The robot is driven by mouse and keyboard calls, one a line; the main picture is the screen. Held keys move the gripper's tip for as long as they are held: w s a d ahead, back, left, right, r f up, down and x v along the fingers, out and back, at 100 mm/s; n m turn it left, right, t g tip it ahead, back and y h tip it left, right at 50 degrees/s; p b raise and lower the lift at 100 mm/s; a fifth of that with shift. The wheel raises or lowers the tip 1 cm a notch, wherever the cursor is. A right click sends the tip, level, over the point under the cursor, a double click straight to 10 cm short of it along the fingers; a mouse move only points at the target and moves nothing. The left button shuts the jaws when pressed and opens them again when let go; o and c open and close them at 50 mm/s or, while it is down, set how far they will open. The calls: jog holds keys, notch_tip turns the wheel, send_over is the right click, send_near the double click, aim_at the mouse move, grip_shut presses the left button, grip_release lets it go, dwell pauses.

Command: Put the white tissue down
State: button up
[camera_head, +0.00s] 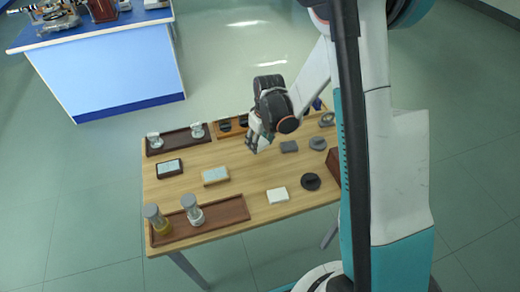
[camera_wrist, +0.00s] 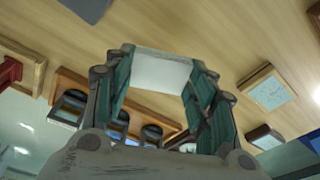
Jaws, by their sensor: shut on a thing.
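My gripper (camera_head: 253,143) is above the back middle of the wooden table, in front of the back rack. In the wrist view my gripper (camera_wrist: 163,62) is shut on the white tissue (camera_wrist: 160,74), a flat pale piece held between the two green-padded fingers. The tissue appears clear of the tabletop, but its exact height is hard to tell. It is too small to make out in the head view. A separate white square pad (camera_head: 277,195) lies at the front of the table.
A dark wooden tray (camera_head: 232,212) with two jars stands at front left, another tray (camera_head: 180,138) with glassware at back left. Pale-topped boxes (camera_head: 215,175) (camera_head: 169,168), a grey block (camera_head: 289,146) and a black round piece (camera_head: 310,181) lie around. The table's middle has bare wood.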

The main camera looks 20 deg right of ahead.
aim_at(261, 144)
jog(key=shift+f+b, duration=0.6)
jog(key=shift+f, duration=1.35)
jog(key=shift+f, duration=0.2)
jog(key=o, duration=1)
jog(key=shift+r, duration=0.1)
